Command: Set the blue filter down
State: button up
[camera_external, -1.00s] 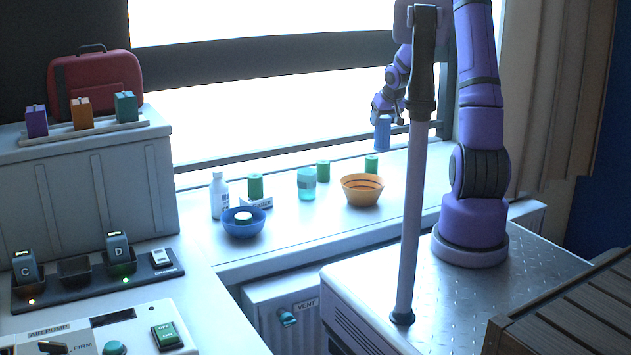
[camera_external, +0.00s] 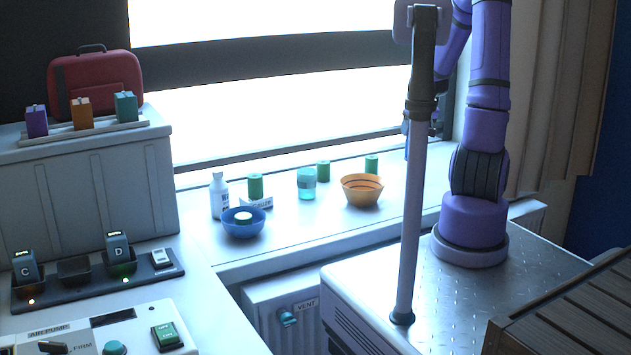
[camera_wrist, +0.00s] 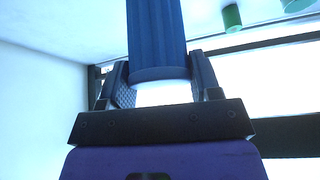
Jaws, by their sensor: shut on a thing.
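The blue filter (camera_wrist: 157,38) is a ribbed blue cylinder in the wrist view. My gripper (camera_wrist: 163,88) is shut on it, with a dark finger on each side of its near end. The filter's far end runs out of the top of the wrist view. In the external view my gripper (camera_external: 407,128) is mostly hidden behind the grey pole, above the right part of the windowsill.
On the sill (camera_external: 300,225) stand an orange bowl (camera_external: 362,191), a blue bowl (camera_external: 243,222), a teal jar (camera_external: 306,184), a white bottle (camera_external: 219,196) and several green cylinders (camera_external: 371,165). The grey pole (camera_external: 412,220) stands in front. Bare sill lies right of the orange bowl.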

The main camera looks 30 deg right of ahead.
jog(key=shift+f, duration=4.65)
jog(key=shift+w+f, duration=0.15)
jog(key=shift+f, duration=0.05)
jog(key=w+d+f, duration=0.2)
jog(key=w, duration=0.5)
jog(key=w+d+f, duration=0.3)
jog(key=w, duration=0.4)
jog(key=shift+w+d, duration=0.25)
jog(key=shift+w, duration=0.1)
jog(key=shift+f, duration=0.1)
jog(key=o, duration=1.2)
jog(key=shift+o, duration=0.2)
